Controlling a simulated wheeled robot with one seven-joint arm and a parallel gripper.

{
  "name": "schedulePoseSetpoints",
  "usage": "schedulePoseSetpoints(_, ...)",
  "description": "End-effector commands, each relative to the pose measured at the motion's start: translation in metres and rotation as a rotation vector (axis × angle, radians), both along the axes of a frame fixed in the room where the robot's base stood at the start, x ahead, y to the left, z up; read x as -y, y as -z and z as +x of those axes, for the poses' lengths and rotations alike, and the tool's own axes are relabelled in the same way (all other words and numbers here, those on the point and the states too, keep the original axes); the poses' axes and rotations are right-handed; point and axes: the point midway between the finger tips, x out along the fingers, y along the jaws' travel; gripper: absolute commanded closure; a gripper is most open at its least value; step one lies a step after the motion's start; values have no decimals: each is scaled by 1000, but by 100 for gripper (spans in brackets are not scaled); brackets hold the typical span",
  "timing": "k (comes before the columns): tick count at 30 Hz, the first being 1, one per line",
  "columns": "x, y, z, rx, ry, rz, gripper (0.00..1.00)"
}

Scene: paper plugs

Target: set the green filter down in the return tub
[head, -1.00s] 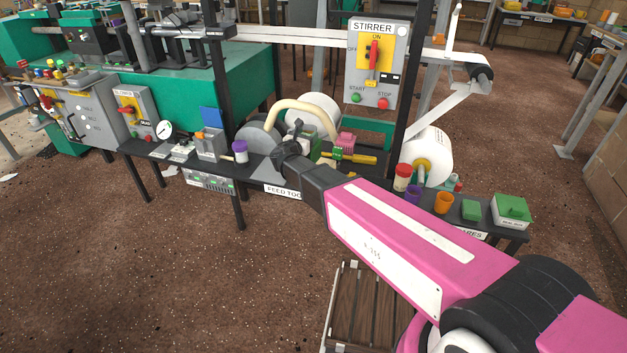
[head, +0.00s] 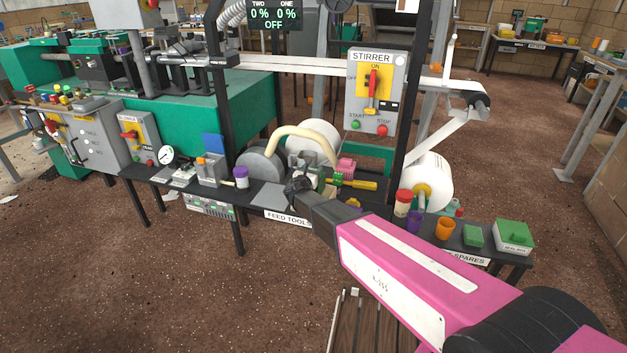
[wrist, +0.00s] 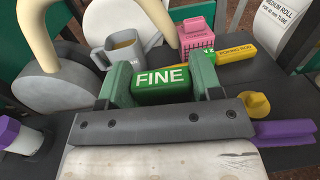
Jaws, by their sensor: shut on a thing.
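The green filter, a block marked FINE (wrist: 160,85), is held between the green fingers of my gripper (wrist: 163,84) in the wrist view. In the head view my gripper (head: 302,186) is over the black FEED TOOLS table (head: 268,194), and the filter is mostly hidden there. A pink slotted box (wrist: 197,33) stands behind the filter to the right; it also shows in the head view (head: 346,166). I cannot tell which container is the return tub.
A yellow poking rod (wrist: 238,56), a yellow knob (wrist: 255,105) and a purple handle (wrist: 285,132) lie right of my gripper. The SPARES table holds an orange cup (head: 445,228), a green block (head: 473,236) and a green-lidded box (head: 513,237). A white-and-purple jar (head: 241,178) stands left.

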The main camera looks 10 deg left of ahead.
Motion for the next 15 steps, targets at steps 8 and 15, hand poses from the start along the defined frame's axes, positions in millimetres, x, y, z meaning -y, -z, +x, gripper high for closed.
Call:
schedulePoseSetpoints(8, 3, 18, 4, -1, 0, -2, 80)
schedulePoseSetpoints(15, 4, 44, 4, 0, 0, -1, 80)
